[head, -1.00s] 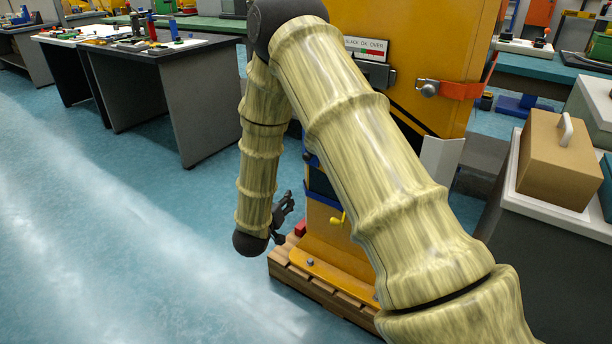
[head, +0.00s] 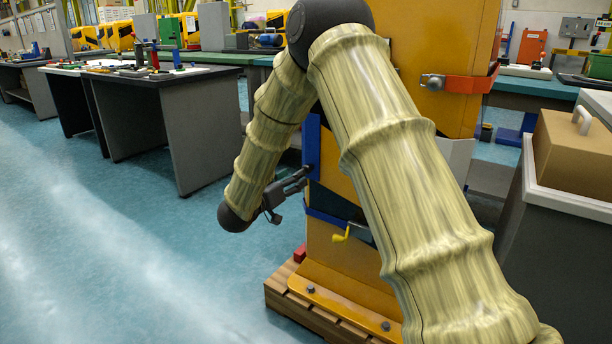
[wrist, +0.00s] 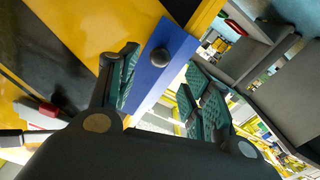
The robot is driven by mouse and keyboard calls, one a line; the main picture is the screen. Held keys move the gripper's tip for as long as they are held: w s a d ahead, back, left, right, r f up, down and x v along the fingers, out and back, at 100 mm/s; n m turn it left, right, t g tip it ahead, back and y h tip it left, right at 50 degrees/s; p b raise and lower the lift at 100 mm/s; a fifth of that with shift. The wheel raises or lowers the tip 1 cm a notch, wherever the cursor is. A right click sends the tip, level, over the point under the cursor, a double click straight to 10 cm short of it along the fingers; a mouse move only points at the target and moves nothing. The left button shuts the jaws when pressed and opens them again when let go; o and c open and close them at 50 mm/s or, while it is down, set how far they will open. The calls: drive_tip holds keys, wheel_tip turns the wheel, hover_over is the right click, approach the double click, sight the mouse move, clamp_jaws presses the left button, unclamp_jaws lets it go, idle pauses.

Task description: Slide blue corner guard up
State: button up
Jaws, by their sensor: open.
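The blue corner guard (head: 313,143) is an upright strip on the left edge of the yellow cabinet (head: 440,105). In the wrist view the guard (wrist: 163,62) is a flat blue plate with a round dark knob (wrist: 160,57) on its face. My gripper (head: 303,178) is open beside the guard's lower part, its fingers pointing right toward the cabinet. In the wrist view the knob appears between the spread, green-padded fingers of my gripper (wrist: 166,78). I cannot tell whether either finger touches the guard. My arm hides part of the cabinet.
A yellow crank handle (head: 343,236) and a blue band (head: 328,216) are below the guard. The cabinet stands on a wooden pallet (head: 290,298). An orange-strapped latch (head: 465,84) is at upper right. A grey workbench (head: 165,120) stands left; the floor between is open.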

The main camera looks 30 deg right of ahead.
sight(306, 170)
drive_tip(key=b+x, duration=0.2)
drive_tip(key=x, duration=0.6)
drive_tip(key=shift+b, duration=0.35)
clamp_jaws()
